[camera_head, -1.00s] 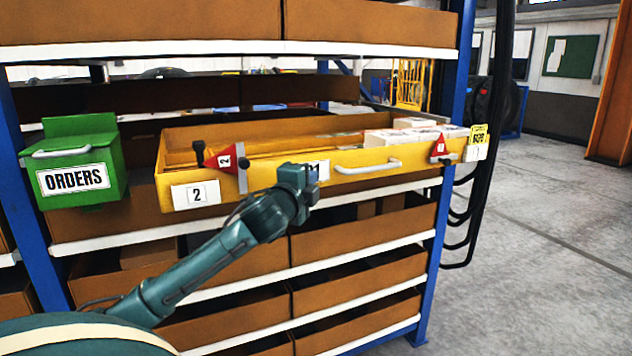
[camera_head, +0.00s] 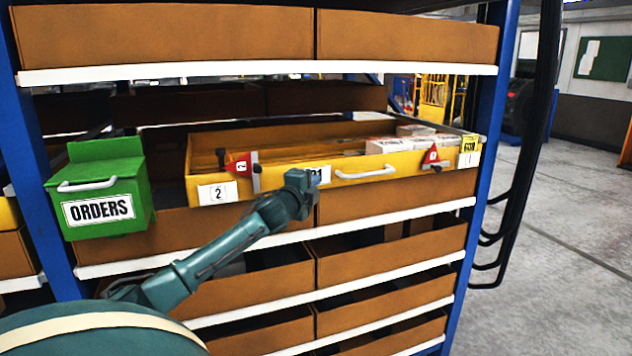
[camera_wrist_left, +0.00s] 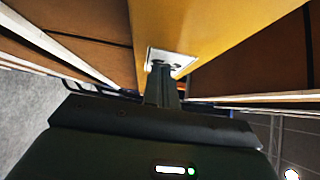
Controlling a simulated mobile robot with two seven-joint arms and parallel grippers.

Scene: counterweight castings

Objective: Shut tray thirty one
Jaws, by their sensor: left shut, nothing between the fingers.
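Tray thirty one is the yellow tray (camera_head: 275,182) on the middle shelf, with a light handle (camera_head: 365,172) and a partly covered label (camera_head: 324,173) whose end reads "1". Its inside and contents show from above; how far it stands out is hard to tell. My left gripper (camera_head: 306,178) is shut and empty, its tip at the label on the tray front. In the left wrist view the closed fingers (camera_wrist_left: 163,75) reach the white label plate (camera_wrist_left: 182,60) on the yellow front and appear to touch it. My right gripper is not in view.
A green ORDERS box (camera_head: 104,190) hangs left of the tray. Red markers (camera_head: 240,165) and a white "2" card (camera_head: 217,192) are on the tray front. Brown bins (camera_head: 390,255) fill the shelves below. A blue post (camera_head: 490,130) and black cables (camera_head: 525,150) stand right, with open floor beyond.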

